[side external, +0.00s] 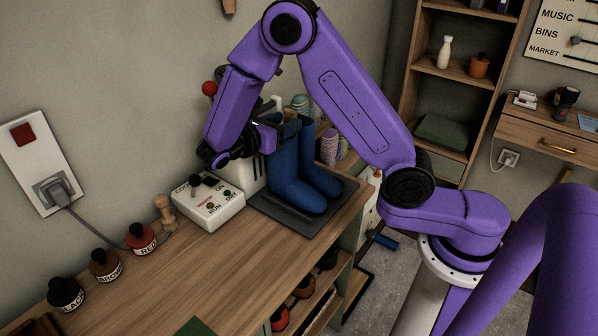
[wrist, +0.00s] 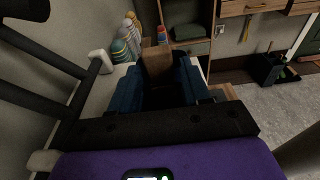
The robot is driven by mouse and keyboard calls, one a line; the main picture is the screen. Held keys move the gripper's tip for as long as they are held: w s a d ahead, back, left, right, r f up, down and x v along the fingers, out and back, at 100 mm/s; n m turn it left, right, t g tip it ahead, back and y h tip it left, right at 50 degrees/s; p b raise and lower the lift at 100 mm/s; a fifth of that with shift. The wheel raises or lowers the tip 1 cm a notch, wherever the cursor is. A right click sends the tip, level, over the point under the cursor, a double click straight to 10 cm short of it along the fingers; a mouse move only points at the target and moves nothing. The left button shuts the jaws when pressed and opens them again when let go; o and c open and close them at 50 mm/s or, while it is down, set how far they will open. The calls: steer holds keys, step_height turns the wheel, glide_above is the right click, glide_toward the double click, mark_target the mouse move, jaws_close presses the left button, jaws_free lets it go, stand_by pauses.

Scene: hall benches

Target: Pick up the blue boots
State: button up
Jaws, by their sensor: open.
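The blue boots (side external: 288,183) stand upright side by side on a dark tray (side external: 262,203) at the bench's far end, toes toward the front right. In the wrist view, blue boot material (wrist: 127,92) shows to the left and right of a dark gap, with a brown piece (wrist: 157,63) beyond. My gripper (side external: 276,128) is open at the level of the boot tops, reaching in from the left. Its fingertips are mostly hidden, and I cannot tell whether they touch the boots.
A white control box (side external: 222,208) with knobs sits left of the tray. Black, brown and red labelled bottles (side external: 140,237) line the wall side. Stacked striped cups (side external: 329,146) stand behind the boots. The bench middle is clear.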

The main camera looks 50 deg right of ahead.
steer(key=shift+d, duration=0.25)
jaws_close()
steer(key=shift+r, duration=0.1)
